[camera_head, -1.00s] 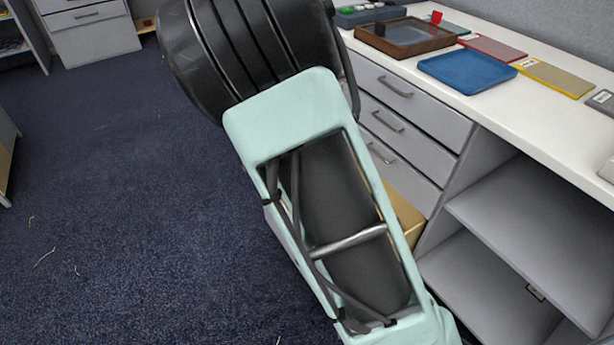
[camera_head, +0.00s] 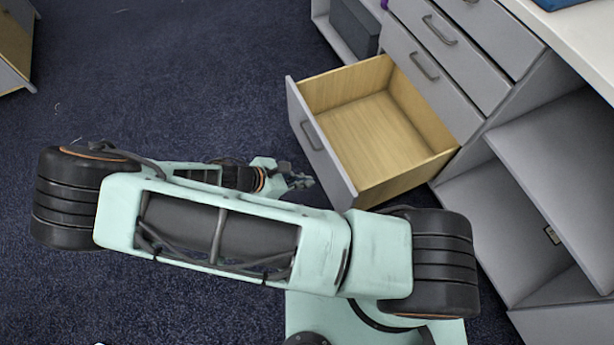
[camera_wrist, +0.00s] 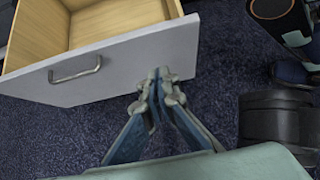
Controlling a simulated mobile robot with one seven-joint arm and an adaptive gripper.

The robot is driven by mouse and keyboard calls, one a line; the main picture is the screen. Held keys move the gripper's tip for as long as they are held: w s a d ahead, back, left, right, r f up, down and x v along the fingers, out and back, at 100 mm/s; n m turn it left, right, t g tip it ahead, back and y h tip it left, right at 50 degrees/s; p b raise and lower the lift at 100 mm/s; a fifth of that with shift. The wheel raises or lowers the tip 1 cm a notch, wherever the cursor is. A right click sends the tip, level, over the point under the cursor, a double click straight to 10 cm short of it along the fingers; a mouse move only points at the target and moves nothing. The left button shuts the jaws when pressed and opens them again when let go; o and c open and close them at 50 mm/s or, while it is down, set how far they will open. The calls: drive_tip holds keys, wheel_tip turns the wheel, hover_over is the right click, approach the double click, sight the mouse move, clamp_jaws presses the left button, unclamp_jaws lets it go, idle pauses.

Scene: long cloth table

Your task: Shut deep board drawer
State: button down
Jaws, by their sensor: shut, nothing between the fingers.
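The deep bottom drawer (camera_head: 376,135) stands pulled out from the grey cabinet, with a pale wooden inside that looks empty. Its grey front panel (camera_head: 318,143) carries a metal bar handle (camera_head: 311,135). In the wrist view the front panel (camera_wrist: 150,62) and handle (camera_wrist: 76,70) also show. My gripper (camera_head: 303,181) is shut and empty, outside the drawer near the front panel's near end. In the wrist view my gripper (camera_wrist: 160,78) points at the panel's right part, right of the handle. I cannot tell whether the fingertips touch it.
Several shut drawers (camera_head: 437,37) with bar handles sit above the open one. Open shelves (camera_head: 560,165) stand to the right under the white top (camera_head: 585,35). A dark grey box (camera_head: 354,27) sits in a low compartment behind the drawer. Blue carpet (camera_head: 190,75) at the left is clear.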

sight(340, 178)
drive_tip(key=x, duration=0.3)
drive_tip(key=d+r+b+x, duration=0.1)
drive_tip(key=x, duration=0.2)
drive_tip(key=b+x, duration=0.1)
drive_tip(key=x, duration=0.2)
drive_tip(key=shift+w+d, duration=0.25)
drive_tip(key=shift+w+d+r+b, duration=0.15)
drive_tip(key=shift+w+d+b, duration=0.15)
drive_tip(key=shift+d, duration=0.2)
